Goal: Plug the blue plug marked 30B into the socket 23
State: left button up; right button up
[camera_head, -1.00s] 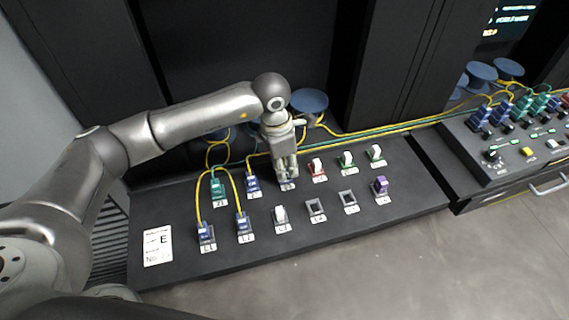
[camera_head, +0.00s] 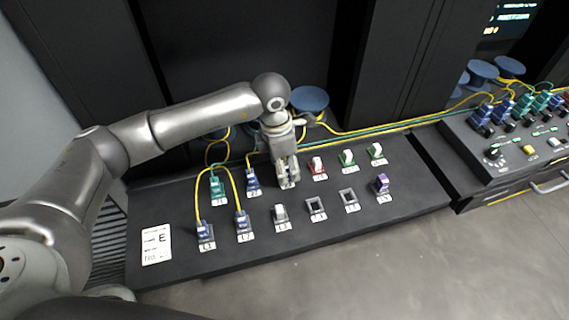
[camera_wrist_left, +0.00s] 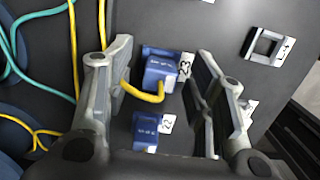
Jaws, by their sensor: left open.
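A blue plug (camera_wrist_left: 160,72) with a yellow cable sits at the label 23 (camera_wrist_left: 186,66) in the left wrist view and looks seated in the socket there. Its marking is too small to read surely. My left gripper (camera_wrist_left: 163,60) is open around this plug, with a finger on each side and visible gaps. In the head view my left gripper (camera_head: 289,181) is over the back row of the dark panel, and it largely hides the plug and socket 23. My right gripper is not in view.
A blue plug (camera_head: 252,183) sits in socket 22, left of my gripper, with a green plug (camera_head: 216,189) beyond it. A red-based socket (camera_head: 318,168) is close on the right. Empty sockets (camera_head: 316,207) lie in front. Yellow and green cables run behind the panel.

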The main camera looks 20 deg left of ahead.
pick_arm(q)
notch_tip(320, 180, up, 12)
jog(key=a, duration=0.1)
jog(key=shift+s, duration=0.45)
